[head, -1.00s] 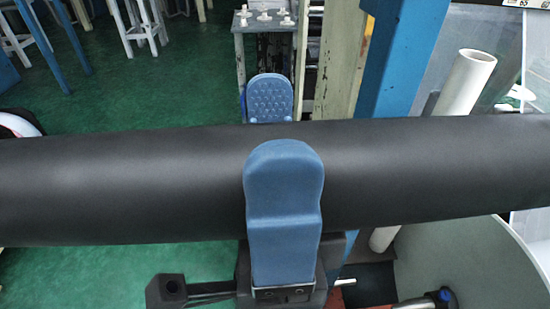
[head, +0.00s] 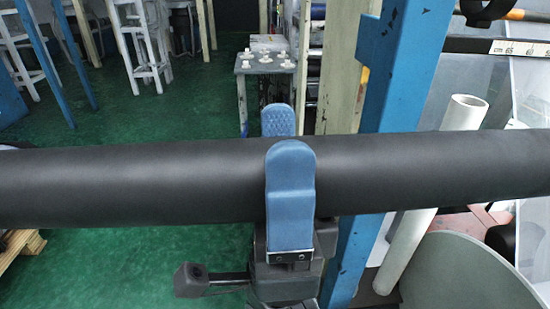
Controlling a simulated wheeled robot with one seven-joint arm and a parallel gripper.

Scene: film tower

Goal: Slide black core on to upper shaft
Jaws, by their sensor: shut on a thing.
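The black core (head: 130,186) is a long, smooth tube lying almost level across the whole head view. Both of its ends are out of the picture. My gripper (head: 285,135) is shut around the middle of the core, one blue finger in front and the other behind it. At the upper right, a dark bar with a centimetre scale (head: 512,47) and an orange-tipped rod (head: 514,14) show in part. I cannot tell which of these, if either, is the upper shaft.
A blue post (head: 405,70) and a cream post (head: 350,75) stand behind the core, right of my gripper. A white tube (head: 464,113) leans beside them. A grey round plate (head: 455,270) is below right. Stools (head: 150,45) stand at the back left on open green floor.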

